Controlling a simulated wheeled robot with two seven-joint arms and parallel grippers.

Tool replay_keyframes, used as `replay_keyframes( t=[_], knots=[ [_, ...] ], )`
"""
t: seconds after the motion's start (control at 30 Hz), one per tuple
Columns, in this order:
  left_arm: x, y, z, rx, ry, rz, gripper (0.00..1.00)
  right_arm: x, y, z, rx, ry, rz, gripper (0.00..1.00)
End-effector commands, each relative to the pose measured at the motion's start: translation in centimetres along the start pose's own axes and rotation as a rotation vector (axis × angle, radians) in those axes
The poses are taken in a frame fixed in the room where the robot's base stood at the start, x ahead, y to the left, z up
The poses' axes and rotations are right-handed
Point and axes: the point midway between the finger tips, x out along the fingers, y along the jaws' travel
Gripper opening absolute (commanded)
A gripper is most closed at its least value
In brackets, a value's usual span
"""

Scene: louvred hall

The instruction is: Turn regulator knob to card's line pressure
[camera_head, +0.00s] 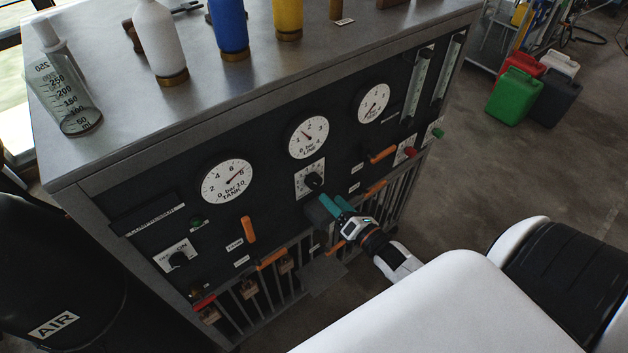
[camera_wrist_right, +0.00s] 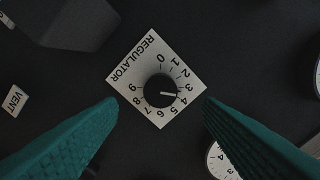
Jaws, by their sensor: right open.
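The regulator knob (camera_head: 314,181) is a black knob on a square white dial plate on the dark panel. In the right wrist view the knob (camera_wrist_right: 156,87) sits mid-frame, and its white pointer lies between 3 and 4. My right gripper (camera_head: 336,204) is open with teal fingers, below the knob in the head view. In the wrist view its fingers (camera_wrist_right: 160,102) frame the plate from both sides, empty and apart from the knob. The LINE gauge (camera_head: 309,142) is above the knob; its needle points between about 1 and 2. I cannot make out a pressure card.
The TANK gauge (camera_head: 227,184) and a third gauge (camera_head: 373,106) flank the LINE gauge. Orange levers (camera_head: 249,230) and a dark block (camera_wrist_right: 73,20) jut from the panel. Bottles (camera_head: 160,45) stand on the cabinet top (camera_head: 115,110).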

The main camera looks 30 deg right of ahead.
Motion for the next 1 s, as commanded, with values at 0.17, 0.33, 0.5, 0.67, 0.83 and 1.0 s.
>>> replay_keyframes(
  t=[0.17, 0.33, 0.5, 0.67, 0.83, 1.0],
  knots=[
    [1.1, 0.0, -0.1, 0.000, 0.000, 0.000, 0.36, 2.7, 0.1, 0.1, 0.000, 0.002, -0.004, 0.60],
    [2.0, 0.0, -0.2, 0.000, 0.000, 0.000, 0.36, 5.1, 0.1, 0.1, 0.000, 0.002, -0.003, 0.60],
    [2.5, 0.0, -0.2, 0.000, 0.000, 0.000, 0.36, 6.8, 0.0, 0.0, 0.000, 0.000, 0.000, 0.60],
    [2.5, 0.0, -0.2, 0.000, 0.000, 0.000, 0.36, 7.1, 0.0, 0.0, -0.001, 0.001, 0.000, 0.60],
    [2.6, 0.0, -0.2, 0.000, 0.000, 0.000, 0.36, 7.5, 0.0, 0.0, 0.000, 0.001, 0.000, 0.60],
    [2.6, 0.0, -0.2, 0.000, 0.000, 0.000, 0.36, 7.5, 0.0, 0.0, 0.000, 0.000, 0.000, 0.58]
  ],
)
